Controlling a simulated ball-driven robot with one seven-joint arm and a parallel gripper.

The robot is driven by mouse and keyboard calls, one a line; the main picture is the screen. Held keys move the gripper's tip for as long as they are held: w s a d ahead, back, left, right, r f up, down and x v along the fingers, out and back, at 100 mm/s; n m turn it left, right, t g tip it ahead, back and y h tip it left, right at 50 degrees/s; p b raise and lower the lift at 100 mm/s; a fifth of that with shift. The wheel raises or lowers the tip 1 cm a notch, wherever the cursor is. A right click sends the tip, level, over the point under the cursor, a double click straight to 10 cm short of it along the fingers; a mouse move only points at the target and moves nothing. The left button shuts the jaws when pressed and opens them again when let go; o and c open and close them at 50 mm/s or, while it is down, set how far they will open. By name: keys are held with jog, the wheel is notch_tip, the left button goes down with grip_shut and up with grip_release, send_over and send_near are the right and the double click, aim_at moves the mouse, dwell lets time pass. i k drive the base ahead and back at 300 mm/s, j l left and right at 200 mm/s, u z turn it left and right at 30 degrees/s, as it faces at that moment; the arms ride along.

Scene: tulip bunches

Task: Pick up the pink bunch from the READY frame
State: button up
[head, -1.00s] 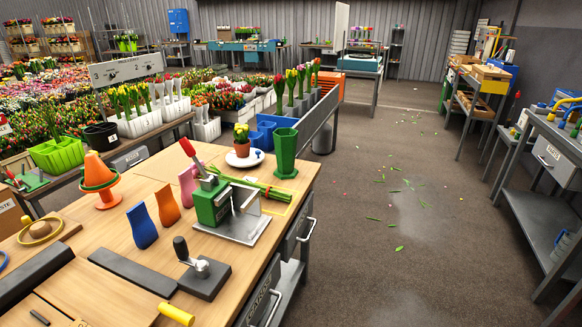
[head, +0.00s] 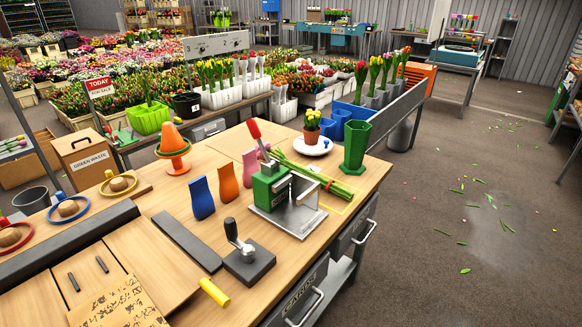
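A bunch with long green stems and a red band (head: 318,178) lies on the wooden workbench, behind the green bench tool. No READY lettering is legible. My gripper is not in view.
On the workbench (head: 150,190) stand a green tool with a red handle (head: 268,188), a green vase (head: 355,146), a potted plant on a white plate (head: 312,146), upright sleeves and an orange cone (head: 173,146).

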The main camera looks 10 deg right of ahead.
aim_at(329, 186)
jog(key=i+l, duration=0.15)
jog(key=l, duration=0.2)
jog(key=i+l, duration=0.2)
jog(key=l, duration=0.15)
jog(key=i+l+u, duration=0.1)
jog(key=l, duration=0.2)
jog(key=i+l, duration=0.2)
jog(key=l, duration=0.15)
jog(key=i+l, duration=0.15)
jog(key=l, duration=0.25)
jog(key=j+u, duration=0.05)
